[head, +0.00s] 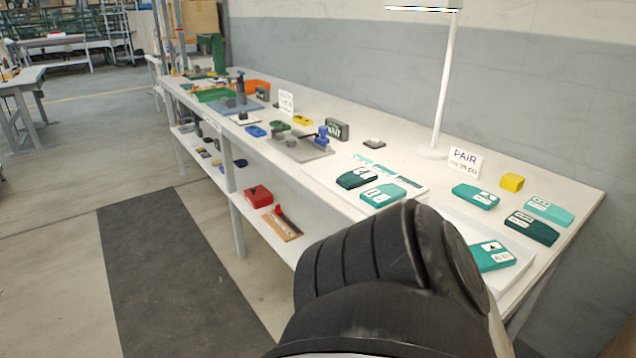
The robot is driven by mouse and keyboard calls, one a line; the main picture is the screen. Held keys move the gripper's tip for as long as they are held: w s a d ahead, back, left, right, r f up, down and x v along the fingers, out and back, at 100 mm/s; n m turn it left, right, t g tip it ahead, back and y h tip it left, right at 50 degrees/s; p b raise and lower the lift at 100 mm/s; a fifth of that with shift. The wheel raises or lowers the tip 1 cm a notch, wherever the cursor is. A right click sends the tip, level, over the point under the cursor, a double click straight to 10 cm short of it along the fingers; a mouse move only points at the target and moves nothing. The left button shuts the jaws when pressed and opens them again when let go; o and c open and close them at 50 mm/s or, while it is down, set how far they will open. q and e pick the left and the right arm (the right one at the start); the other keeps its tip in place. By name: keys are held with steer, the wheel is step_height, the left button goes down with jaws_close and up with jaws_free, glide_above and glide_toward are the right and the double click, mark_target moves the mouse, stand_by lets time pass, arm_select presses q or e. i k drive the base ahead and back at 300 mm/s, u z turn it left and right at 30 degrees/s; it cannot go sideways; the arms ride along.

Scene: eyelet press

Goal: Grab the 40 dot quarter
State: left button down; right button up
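Several labelled teal pieces lie at the near right end of the long table. A dark teal piece (352,183) and a mid-teal piece (376,200) lie on a white board. A teal piece (468,200) lies in front of the sign. A dark teal piece (526,234) and a pale teal piece (543,207) lie at the right. A teal piece with a black triangle (484,262) lies in a white tray, partly behind my dark arm. The other marks are too small to read, so I cannot tell which is the 40 dot quarter. Neither gripper shows.
A sign reading PAIR (466,160) stands near a yellow block (512,182) and a white lamp post (441,95). A red box (258,196) sits on the lower shelf. Floor at left is clear.

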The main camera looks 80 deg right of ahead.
mark_target(380, 196)
steer(key=k, duration=0.65)
steer(key=z, duration=0.95)
